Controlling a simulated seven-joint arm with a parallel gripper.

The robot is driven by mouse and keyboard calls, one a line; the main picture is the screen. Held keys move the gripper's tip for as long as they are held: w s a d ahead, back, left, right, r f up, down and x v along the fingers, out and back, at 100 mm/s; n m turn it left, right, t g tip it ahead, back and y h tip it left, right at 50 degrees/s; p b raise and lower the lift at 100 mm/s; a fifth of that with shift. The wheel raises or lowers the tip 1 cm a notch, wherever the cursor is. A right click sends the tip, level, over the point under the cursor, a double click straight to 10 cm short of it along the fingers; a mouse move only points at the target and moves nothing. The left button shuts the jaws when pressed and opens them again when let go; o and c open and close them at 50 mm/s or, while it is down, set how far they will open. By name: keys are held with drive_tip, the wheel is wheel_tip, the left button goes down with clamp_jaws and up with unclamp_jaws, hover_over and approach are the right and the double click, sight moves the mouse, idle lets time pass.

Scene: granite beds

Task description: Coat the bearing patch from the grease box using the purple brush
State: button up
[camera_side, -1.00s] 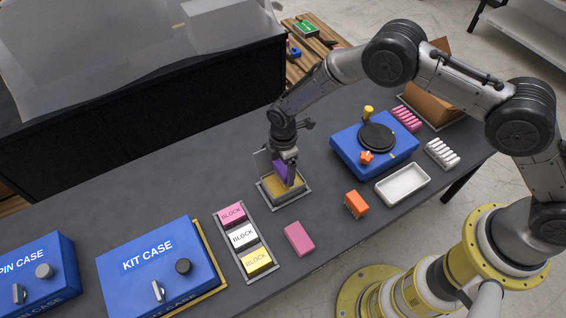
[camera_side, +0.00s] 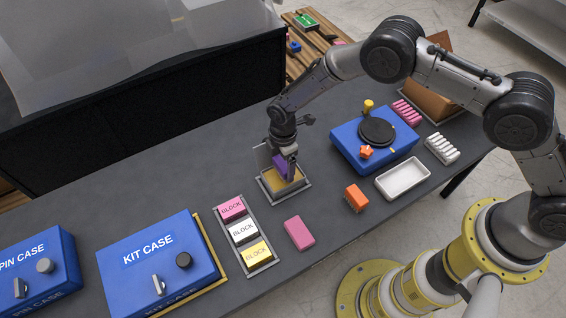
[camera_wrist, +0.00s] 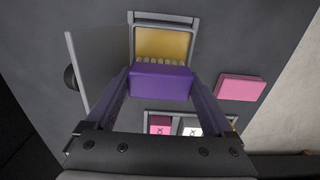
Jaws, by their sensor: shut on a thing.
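My gripper (camera_side: 287,156) is shut on the purple brush (camera_side: 281,166), above the open grease box (camera_side: 297,196). In the wrist view the purple brush (camera_wrist: 161,82) lies across between my two fingers, with pale bristle tips along its far edge. The grease box (camera_wrist: 193,46) shows beyond it with yellow grease (camera_wrist: 164,43) inside and its lid (camera_wrist: 98,54) open to one side. The bristles overlap the near edge of the grease in this view; I cannot tell whether they touch it. I cannot tell which surface is the bearing patch.
A blue unit with a black disc (camera_side: 377,131) stands right of the box. An orange block (camera_side: 356,197), a white tray (camera_side: 403,179) and a pink block (camera_side: 299,233) lie nearby. A rack of labelled blocks (camera_side: 268,271) and a blue kit case (camera_side: 160,262) stand left.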

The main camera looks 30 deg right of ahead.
sight(283, 163)
drive_tip(key=shift+f, duration=0.55)
idle(2.1)
drive_tip(key=shift+r, duration=0.1)
drive_tip(key=shift+r, duration=3.45)
